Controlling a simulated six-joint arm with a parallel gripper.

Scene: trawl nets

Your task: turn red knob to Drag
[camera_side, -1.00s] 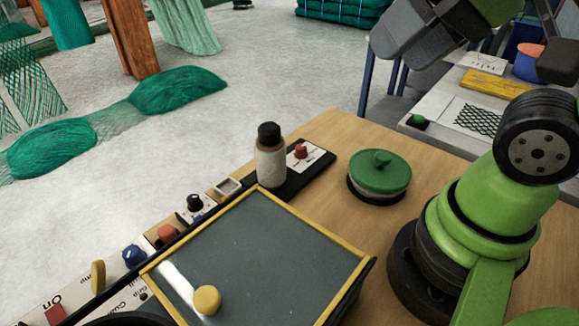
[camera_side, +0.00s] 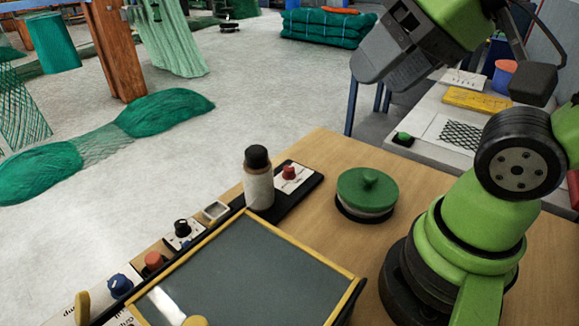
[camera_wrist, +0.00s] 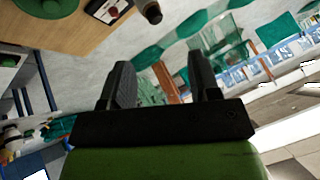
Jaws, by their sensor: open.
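The small red knob (camera_side: 289,172) stands on a white labelled plate (camera_side: 301,181) at the end of a black panel, behind a dark-capped bottle. Its lettering is too small to read, so I cannot tell where the knob points. The red knob (camera_wrist: 113,12) and its plate also show at the top of the wrist view. My gripper (camera_wrist: 162,78) is open and empty in the wrist view, its two dark fingers apart and pointing away from the table. In the side view its grey body (camera_side: 385,50) is raised above and to the right of the knob, well clear of it.
The bottle (camera_side: 258,188) stands close to the left of the knob. A green-lidded round tin (camera_side: 365,200) sits to its right. Front left are a yellow-edged grey tray (camera_side: 255,270), an orange-red knob (camera_side: 154,260), a black knob (camera_side: 182,227) and a blue knob (camera_side: 119,286). Bare wood (camera_side: 325,150) lies behind.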

